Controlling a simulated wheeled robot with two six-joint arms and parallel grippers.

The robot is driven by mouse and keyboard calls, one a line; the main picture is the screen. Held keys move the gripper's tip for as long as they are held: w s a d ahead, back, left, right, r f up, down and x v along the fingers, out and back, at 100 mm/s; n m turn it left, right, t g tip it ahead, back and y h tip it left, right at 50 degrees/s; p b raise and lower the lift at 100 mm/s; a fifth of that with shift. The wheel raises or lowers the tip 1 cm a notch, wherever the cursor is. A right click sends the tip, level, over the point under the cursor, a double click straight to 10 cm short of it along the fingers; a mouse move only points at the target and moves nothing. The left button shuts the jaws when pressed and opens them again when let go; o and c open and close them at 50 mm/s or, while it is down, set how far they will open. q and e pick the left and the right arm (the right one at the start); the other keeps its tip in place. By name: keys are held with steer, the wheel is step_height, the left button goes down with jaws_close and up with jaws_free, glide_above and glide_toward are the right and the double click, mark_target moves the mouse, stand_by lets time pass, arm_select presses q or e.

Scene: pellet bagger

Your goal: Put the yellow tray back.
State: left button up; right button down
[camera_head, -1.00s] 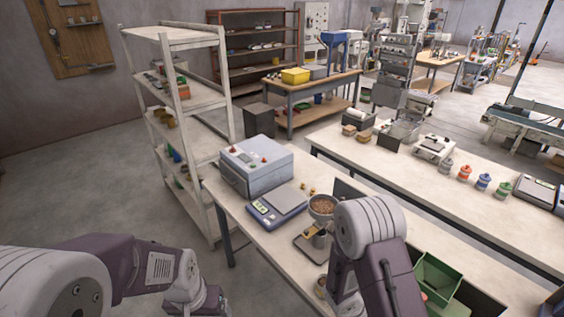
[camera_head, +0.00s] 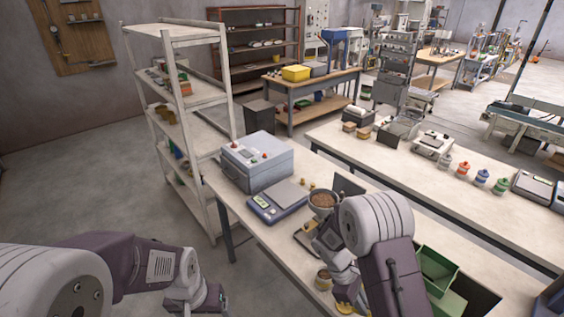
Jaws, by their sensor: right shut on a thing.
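My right gripper (camera_head: 346,291) is low over the near bench, beside a small tan cup, partly hidden by its own wrist. It is shut on a yellow piece (camera_head: 343,308) that looks like the yellow tray; only a small part shows at the lower picture edge. My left gripper (camera_head: 209,299) is at the bottom edge, left of the bench and away from it; its fingers cannot be made out.
On the near bench stand a grey-blue machine (camera_head: 256,163), a scale (camera_head: 277,201), a bowl of brown pellets (camera_head: 323,199), the small cup (camera_head: 324,278) and a green bin (camera_head: 437,268). A white shelf rack (camera_head: 180,42) stands left. A yellow box (camera_head: 296,73) sits on a back table.

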steer(key=w+a+r+m+g+y, duration=0.2)
steer(key=a+r+m+g+y, duration=0.25)
steer(key=m, duration=0.65)
step_height(320, 180, down, 10)
steer(key=t+b, duration=0.1)
steer(key=b, duration=1)
steer(key=shift+d+r+m, duration=0.2)
steer(key=shift+d+m, duration=0.1)
steer(key=shift+d, duration=0.05)
steer(key=shift+y, duration=0.25)
steer(key=shift+d, duration=0.1)
